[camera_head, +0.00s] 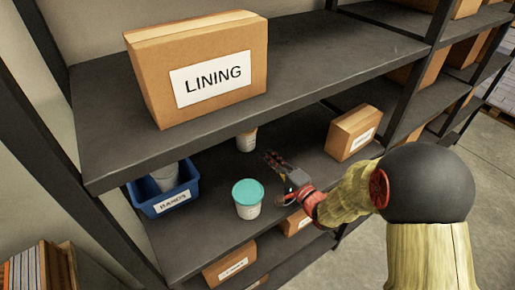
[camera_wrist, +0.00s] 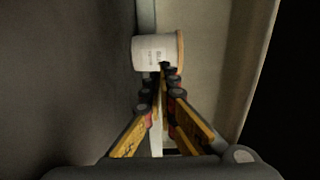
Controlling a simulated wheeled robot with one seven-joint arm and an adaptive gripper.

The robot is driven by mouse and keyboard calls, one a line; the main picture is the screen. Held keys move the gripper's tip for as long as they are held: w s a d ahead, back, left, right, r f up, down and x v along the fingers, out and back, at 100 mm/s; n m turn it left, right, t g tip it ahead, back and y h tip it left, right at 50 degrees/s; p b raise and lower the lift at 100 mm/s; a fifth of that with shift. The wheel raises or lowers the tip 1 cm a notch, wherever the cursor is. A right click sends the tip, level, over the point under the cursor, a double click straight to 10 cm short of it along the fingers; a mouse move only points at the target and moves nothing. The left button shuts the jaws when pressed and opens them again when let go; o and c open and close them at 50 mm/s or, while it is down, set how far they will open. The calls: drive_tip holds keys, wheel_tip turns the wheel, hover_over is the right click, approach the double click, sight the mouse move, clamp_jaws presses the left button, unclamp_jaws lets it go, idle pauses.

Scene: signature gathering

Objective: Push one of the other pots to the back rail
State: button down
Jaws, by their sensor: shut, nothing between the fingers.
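A white pot with a tan lid (camera_head: 246,141) stands upright toward the back of the middle shelf, its top partly hidden by the upper shelf. It also shows in the wrist view (camera_wrist: 152,53), straight ahead of my fingertips. A pale strip, seemingly the back rail (camera_wrist: 147,14), runs behind it; I cannot tell whether they touch. A white pot with a teal lid (camera_head: 247,205) stands nearer the shelf front. My gripper (camera_head: 270,157) is shut and empty, reaching over the shelf to the right of the tan-lidded pot. Its tips (camera_wrist: 164,70) appear at or very near that pot.
A blue bin (camera_head: 165,205) labelled BANDS, holding a greyish pot (camera_head: 165,177), stands at the left. A cardboard box (camera_head: 352,132) stands at the right. The upper shelf (camera_head: 105,135) overhangs the back, carrying a large LINING box (camera_head: 200,68). Bare shelf lies between the pots.

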sight(253, 140)
drive_tip(key=b+x, duration=0.1)
drive_tip(key=x, duration=0.5)
drive_tip(key=shift+f, duration=0.1)
drive_tip(key=shift+w+a+b, duration=0.4)
drive_tip(key=shift+w+a, duration=0.05)
drive_tip(key=shift+w, duration=0.1)
drive_tip(key=shift+x, duration=1.35)
